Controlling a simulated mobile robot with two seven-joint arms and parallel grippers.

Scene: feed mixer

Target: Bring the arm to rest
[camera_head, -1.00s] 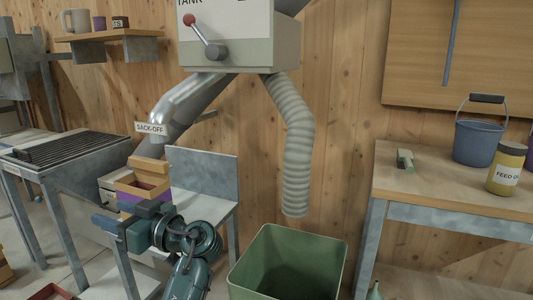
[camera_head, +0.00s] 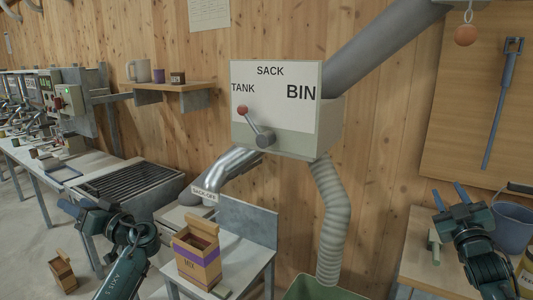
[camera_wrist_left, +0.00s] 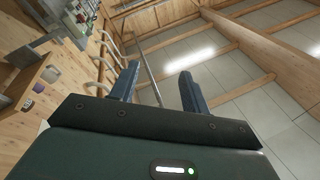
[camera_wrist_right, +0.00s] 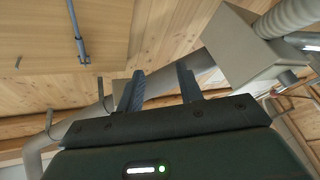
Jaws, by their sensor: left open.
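My left gripper (camera_head: 76,206) is raised in front of the slatted bench, left of the spout. Its two fingers stand apart and empty in the left wrist view (camera_wrist_left: 160,90). My right gripper (camera_head: 450,196) is raised at the right, in front of the wooden table. Its fingers are also apart and empty in the right wrist view (camera_wrist_right: 160,88). A tan feed box (camera_head: 197,256) with a purple band stands upright on the grey stand below the sack-off spout (camera_head: 205,196). Neither gripper touches it.
The mixer's selector box (camera_head: 276,108) has a red-knobbed lever (camera_head: 260,130) pointing up left. A ribbed hose (camera_head: 329,215) hangs above a green bin (camera_head: 318,291). A blue bucket (camera_head: 511,228) stands behind my right arm. A small box (camera_head: 63,272) is on the floor at left.

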